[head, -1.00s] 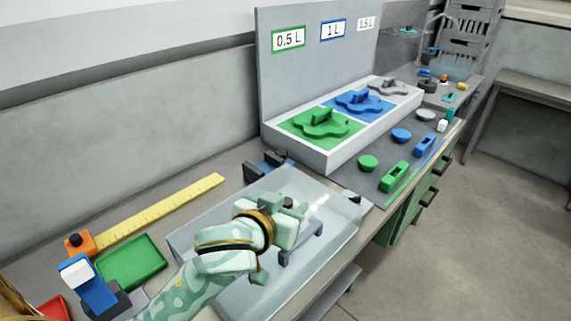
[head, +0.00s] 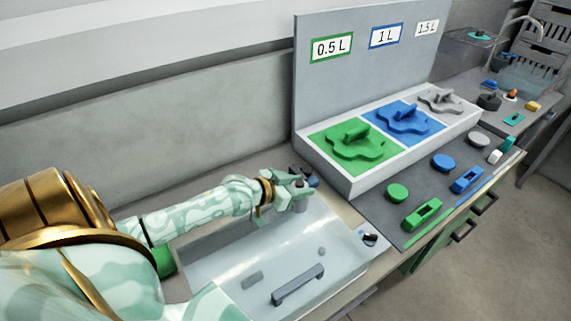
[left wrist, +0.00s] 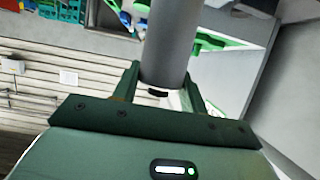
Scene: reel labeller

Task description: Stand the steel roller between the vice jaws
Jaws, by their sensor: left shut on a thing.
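My left gripper (head: 292,192) is shut on the steel roller (left wrist: 172,45). In the left wrist view the roller is a plain grey cylinder standing out from between the two green fingers. In the head view a short piece of the roller (head: 300,204) shows at the gripper, above the back edge of the clear-covered machine. A dark blue block, which looks like part of the vice (head: 313,181), shows just behind the gripper. The arm and gripper hide most of it, and I cannot tell whether the roller is between the jaws. My right gripper is not in view.
The clear-covered machine (head: 225,260) with a grey handle (head: 298,285) lies below the arm. A white stand (head: 345,185) holds green, blue and grey shaped pieces at the right. Loose green, blue and grey parts lie on the dark mat (head: 385,225).

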